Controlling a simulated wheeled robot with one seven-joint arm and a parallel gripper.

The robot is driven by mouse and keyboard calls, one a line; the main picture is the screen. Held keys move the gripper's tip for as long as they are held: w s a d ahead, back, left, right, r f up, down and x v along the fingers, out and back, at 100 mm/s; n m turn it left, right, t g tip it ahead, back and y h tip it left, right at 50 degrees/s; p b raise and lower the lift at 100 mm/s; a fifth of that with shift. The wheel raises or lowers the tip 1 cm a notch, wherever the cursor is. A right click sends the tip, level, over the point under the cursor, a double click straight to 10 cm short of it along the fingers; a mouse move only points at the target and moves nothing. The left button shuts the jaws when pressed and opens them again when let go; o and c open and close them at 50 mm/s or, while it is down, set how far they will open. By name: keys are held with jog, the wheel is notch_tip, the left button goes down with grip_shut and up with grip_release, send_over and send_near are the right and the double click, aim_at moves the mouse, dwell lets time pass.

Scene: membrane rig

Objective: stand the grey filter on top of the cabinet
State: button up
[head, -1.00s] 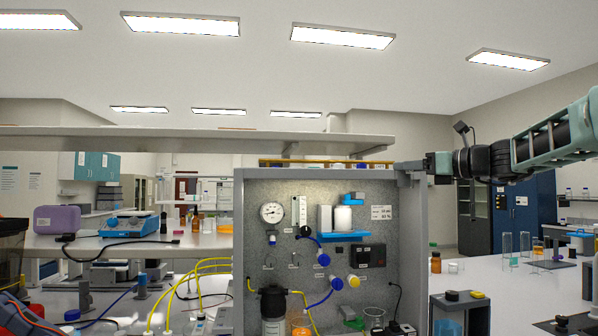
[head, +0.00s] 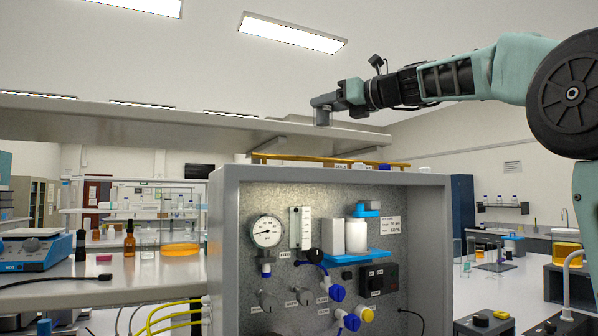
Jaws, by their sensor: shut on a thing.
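The grey filter (head: 322,117) is a small grey piece under the tip of my gripper (head: 325,102). My gripper is shut on it and holds it in the air, apart from the cabinet (head: 232,190) and above its top in the picture. The fingers and the filter look alike in grey, so their border is hard to tell. The cabinet is a grey box with a speckled instrument panel in its front. Its top surface is seen nearly edge-on and is mostly hidden.
A long grey shelf (head: 200,122) runs behind my gripper in the picture. A yellow-brown rail (head: 300,159) and several small items show along the cabinet's top.

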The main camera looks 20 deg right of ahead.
aim_at(327, 126)
jog(key=f, duration=0.2)
jog(key=f+b, duration=0.1)
jog(key=f, duration=0.2)
jog(key=shift+w+a+f, duration=0.1)
jog(key=shift+w+f, duration=0.1)
jog(key=shift+f, duration=0.15)
jog(key=shift+f+b, duration=0.4)
jog(key=shift+f, duration=1.7)
jog(key=o, duration=1)
jog(key=shift+f, duration=0.1)
